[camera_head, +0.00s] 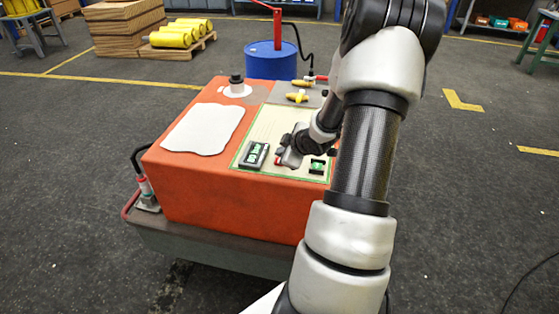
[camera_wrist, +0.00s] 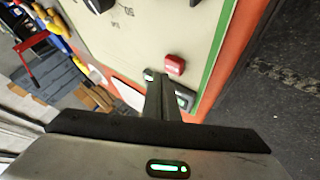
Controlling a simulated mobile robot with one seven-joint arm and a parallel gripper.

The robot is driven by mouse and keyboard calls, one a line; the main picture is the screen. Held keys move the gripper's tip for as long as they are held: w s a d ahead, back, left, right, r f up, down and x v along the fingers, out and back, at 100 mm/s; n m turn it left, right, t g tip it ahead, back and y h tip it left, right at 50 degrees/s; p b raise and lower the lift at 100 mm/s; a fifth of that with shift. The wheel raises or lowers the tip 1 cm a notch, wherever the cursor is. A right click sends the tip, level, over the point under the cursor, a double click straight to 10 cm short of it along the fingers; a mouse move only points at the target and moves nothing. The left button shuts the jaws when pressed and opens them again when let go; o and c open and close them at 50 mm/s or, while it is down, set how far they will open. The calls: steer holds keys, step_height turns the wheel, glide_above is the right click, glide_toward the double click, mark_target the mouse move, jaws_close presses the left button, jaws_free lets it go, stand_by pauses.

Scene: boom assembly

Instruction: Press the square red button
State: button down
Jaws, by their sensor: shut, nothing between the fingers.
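The square red button (camera_wrist: 174,65) shows in the wrist view on the pale panel (camera_wrist: 135,40), just beyond and to the right of my fingertips. My gripper (camera_wrist: 160,80) is shut and empty, its fingers pointing at the panel. In the head view my gripper (camera_head: 287,160) is low over the panel's front part, between a dark display box and a green button. A small red spot (camera_head: 278,161) shows at its left side there, partly covered. I cannot tell whether the fingertips touch the panel; they appear beside the red button, not on it.
The panel lies on an orange box (camera_head: 215,205). Near my gripper are the display box (camera_head: 254,154) and the green button (camera_head: 318,166). A blue drum (camera_head: 270,62) is behind the box.

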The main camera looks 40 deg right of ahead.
steer(key=shift+f, duration=0.15)
stand_by(0.7)
steer(key=shift+f, duration=0.25)
steer(key=shift+f+b, duration=0.55)
steer(key=shift+b, duration=0.1)
stand_by(0.7)
steer(key=shift+r, duration=0.15)
steer(key=shift+r+p, duration=0.8)
steer(key=shift+p, duration=0.15)
step_height(320, 180, up, 5)
steer(key=p, duration=0.5)
stand_by(0.4)
